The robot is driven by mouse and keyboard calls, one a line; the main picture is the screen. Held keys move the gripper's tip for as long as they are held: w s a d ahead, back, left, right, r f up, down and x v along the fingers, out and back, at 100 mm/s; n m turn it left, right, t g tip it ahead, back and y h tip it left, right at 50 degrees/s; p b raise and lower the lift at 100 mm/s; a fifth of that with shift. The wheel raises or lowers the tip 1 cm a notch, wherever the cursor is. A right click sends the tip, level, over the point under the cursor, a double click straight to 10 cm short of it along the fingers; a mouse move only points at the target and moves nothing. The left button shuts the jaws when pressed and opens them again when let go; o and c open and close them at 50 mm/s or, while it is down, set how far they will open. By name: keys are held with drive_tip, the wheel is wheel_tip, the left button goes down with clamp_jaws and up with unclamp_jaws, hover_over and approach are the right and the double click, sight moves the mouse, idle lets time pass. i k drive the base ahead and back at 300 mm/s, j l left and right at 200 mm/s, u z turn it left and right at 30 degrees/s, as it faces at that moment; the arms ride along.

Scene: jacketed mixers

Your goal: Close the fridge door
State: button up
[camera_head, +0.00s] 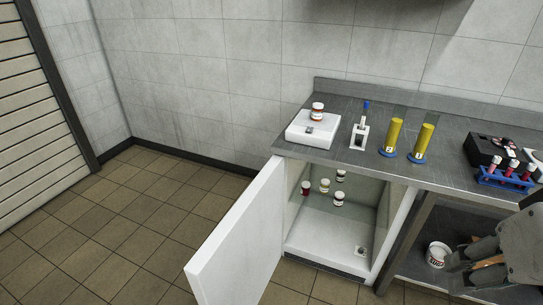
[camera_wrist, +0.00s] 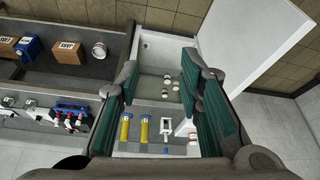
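The fridge door (camera_head: 240,240) is white and stands wide open in the head view, swung out to the left of the fridge. The fridge (camera_head: 325,248) sits under the counter, with several small bottles on its glass shelf. In the wrist view the door (camera_wrist: 255,45) shows at the upper right, beside the open fridge (camera_wrist: 152,48). My gripper (camera_wrist: 160,90) is open and empty, with its green-padded fingers apart. In the head view my gripper (camera_head: 470,262) is at the lower right, in front of the counter and well away from the door.
A grey counter (camera_head: 345,162) holds a white scale (camera_head: 312,128) with a bottle, yellow cylinders (camera_head: 394,135), a blue tube rack (camera_head: 508,178) and a black case (camera_head: 490,150). A lower shelf with a white tub (camera_head: 438,254) is right of the fridge. The tiled floor (camera_head: 125,215) left of the door is clear.

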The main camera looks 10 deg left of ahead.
sight(235, 265)
drive_tip(key=j+z, duration=0.15)
drive_tip(key=j, duration=1.2)
drive_tip(key=j+z, duration=0.2)
drive_tip(key=j, duration=1.1)
drive_tip(key=k+j, duration=0.2)
drive_tip(key=k, duration=0.15)
drive_tip(key=k+j, duration=0.15)
drive_tip(key=k, duration=0.15)
drive_tip(key=j, duration=0.2)
